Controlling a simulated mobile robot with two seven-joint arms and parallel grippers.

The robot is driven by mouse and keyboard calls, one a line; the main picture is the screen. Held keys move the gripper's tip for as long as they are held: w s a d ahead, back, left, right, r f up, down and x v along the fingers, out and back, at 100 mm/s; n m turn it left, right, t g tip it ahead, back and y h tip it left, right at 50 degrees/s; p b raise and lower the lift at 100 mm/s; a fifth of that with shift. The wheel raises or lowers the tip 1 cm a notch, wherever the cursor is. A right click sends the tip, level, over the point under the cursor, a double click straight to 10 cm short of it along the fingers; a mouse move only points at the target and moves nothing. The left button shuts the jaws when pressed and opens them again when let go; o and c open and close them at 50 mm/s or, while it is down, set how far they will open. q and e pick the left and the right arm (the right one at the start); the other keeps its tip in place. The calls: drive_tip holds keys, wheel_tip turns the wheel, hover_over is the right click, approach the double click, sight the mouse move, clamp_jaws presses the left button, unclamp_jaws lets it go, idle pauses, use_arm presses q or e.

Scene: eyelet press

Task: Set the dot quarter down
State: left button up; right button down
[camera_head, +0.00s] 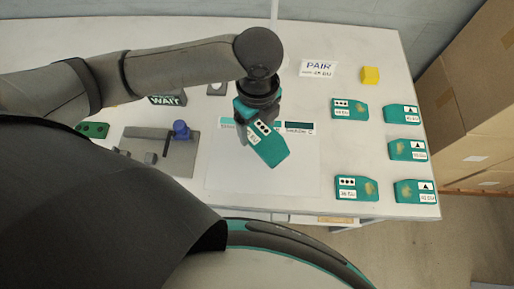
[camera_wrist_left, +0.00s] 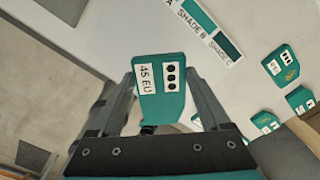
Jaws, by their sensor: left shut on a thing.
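The dot quarter (camera_head: 271,152) is a teal, shoe-shaped piece with a white label of three black dots. In the left wrist view the dot quarter (camera_wrist_left: 160,103) also shows a "45 EU" tag. My left gripper (camera_head: 250,122) is shut on it, with one finger on each side. The piece is tilted over the white sheet (camera_head: 225,175) and covers part of the shade strip (camera_head: 300,128). I cannot tell whether it touches the sheet. My right gripper is not in view.
Several other teal pieces lie at the right, with dot labels (camera_head: 349,108) or triangle labels (camera_head: 407,150). A grey fixture with a blue knob (camera_head: 181,130) stands left of the sheet. A PAIR card (camera_head: 318,69) and yellow block (camera_head: 370,75) are behind. The sheet's front is clear.

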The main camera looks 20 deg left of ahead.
use_arm(q)
wheel_tip(320, 180, down, 12)
drive_tip(key=shift+f+b, duration=0.1)
drive_tip(key=shift+b, duration=0.95)
drive_tip(key=shift+f, duration=0.1)
drive_tip(key=o, duration=1.2)
wheel_tip(320, 180, up, 12)
drive_tip(key=shift+r+p, duration=0.2)
drive_tip(key=shift+p, duration=1.05)
